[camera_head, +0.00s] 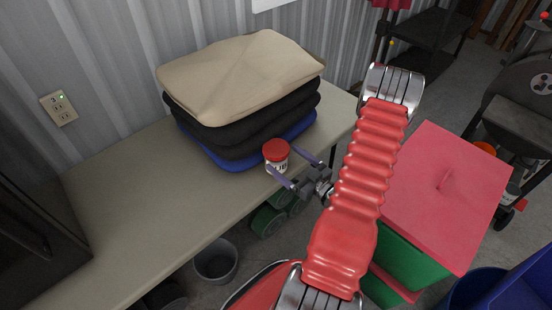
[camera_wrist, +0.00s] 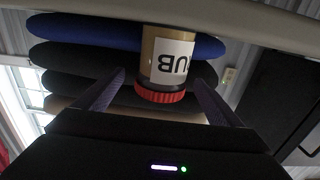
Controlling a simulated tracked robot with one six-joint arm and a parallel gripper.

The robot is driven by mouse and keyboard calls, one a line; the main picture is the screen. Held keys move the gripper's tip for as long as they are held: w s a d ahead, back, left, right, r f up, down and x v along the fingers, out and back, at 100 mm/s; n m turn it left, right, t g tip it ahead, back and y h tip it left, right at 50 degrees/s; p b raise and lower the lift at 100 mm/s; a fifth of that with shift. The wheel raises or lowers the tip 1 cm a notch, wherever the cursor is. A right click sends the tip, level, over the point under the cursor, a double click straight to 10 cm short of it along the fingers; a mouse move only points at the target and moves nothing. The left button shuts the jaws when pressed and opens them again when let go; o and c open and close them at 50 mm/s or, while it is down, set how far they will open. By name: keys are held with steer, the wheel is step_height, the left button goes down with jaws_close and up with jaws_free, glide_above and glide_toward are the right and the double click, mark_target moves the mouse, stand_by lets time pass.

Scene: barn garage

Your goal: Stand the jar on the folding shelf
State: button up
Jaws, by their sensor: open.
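A small jar (camera_head: 277,158) with a red lid, white label and tan body stands upright near the front edge of the long table, beside the stacked cushions. My gripper (camera_head: 281,159) is open, with its fingers reaching toward the jar, one to each side. In the wrist view, which is upside down, the jar (camera_wrist: 168,55) shows its label and red lid between the two spread fingers. I see no clear contact between fingers and jar. I cannot tell for sure which thing is the folding shelf; a dark shelf unit (camera_head: 430,38) stands at the back right.
The pile of tan, black and blue cushions (camera_head: 240,75) is right behind the jar. The table (camera_head: 150,190) is bare to the left, up to a dark cabinet (camera_head: 35,215). A red-lidded green bin (camera_head: 445,195) stands to the right. A grey bucket (camera_head: 216,262) is below the table edge.

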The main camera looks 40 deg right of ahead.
mark_target(277, 152)
steer(key=shift+w+a, duration=0.15)
steer(key=shift+w, duration=1.15)
steer(key=shift+w+a, duration=0.1)
steer(key=shift+w, duration=1.15)
steer(key=shift+c, duration=0.4)
steer(key=shift+r, duration=0.1)
steer(key=c, duration=1.3)
steer(key=shift+s+r, duration=0.25)
steer(key=shift+r, duration=0.25)
step_height(277, 152, up, 6)
steer(key=shift+r, duration=0.1)
steer(key=s, duration=1.9)
steer(key=shift+s+d, duration=0.3)
